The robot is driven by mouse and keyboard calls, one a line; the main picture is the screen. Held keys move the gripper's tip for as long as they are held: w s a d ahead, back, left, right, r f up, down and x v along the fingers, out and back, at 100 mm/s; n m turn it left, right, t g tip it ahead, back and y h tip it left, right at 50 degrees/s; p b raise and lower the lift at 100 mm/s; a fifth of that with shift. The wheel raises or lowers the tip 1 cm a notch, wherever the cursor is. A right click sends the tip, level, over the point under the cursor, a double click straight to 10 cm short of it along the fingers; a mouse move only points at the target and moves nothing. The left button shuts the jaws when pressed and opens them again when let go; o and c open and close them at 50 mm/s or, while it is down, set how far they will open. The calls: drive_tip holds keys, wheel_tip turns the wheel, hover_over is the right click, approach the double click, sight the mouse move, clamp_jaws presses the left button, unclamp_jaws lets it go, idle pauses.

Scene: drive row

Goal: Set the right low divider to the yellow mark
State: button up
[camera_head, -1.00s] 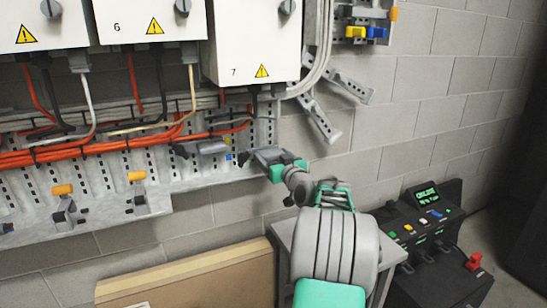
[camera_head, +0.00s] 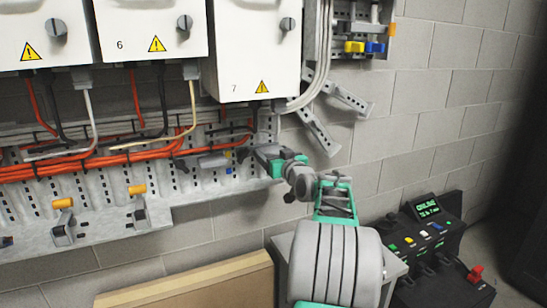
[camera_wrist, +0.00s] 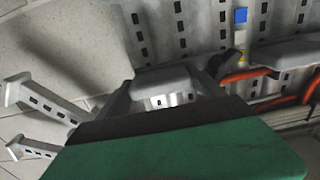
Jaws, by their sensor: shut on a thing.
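The grey low divider (camera_wrist: 165,80) sits between my gripper's two dark fingers in the wrist view. My gripper (camera_head: 266,157) is shut on it at the right end of the perforated metal panel (camera_head: 205,183); in the head view the fingers mostly hide the divider. A blue mark (camera_wrist: 240,15) shows on the panel in the wrist view, and a small yellow mark (camera_wrist: 241,59) lies near it. Both are to the right of the held divider there. In the head view the blue mark (camera_head: 228,169) is left of my gripper.
A second grey divider (camera_wrist: 285,49) lies close to the yellow mark. Orange cables (camera_head: 90,160) run along the panel. Grey boxes (camera_head: 255,50) hang above. Slotted brackets (camera_head: 318,132) stick out at right. A console (camera_head: 430,235) stands lower right.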

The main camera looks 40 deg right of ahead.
drive_tip(key=o, duration=1.7)
drive_tip(key=shift+r, duration=0.4)
drive_tip(key=o, duration=0.4)
drive_tip(key=shift+f, duration=0.1)
drive_tip(key=v, duration=0.7)
drive_tip(key=shift+s, duration=0.4)
drive_tip(key=shift+a, duration=0.15)
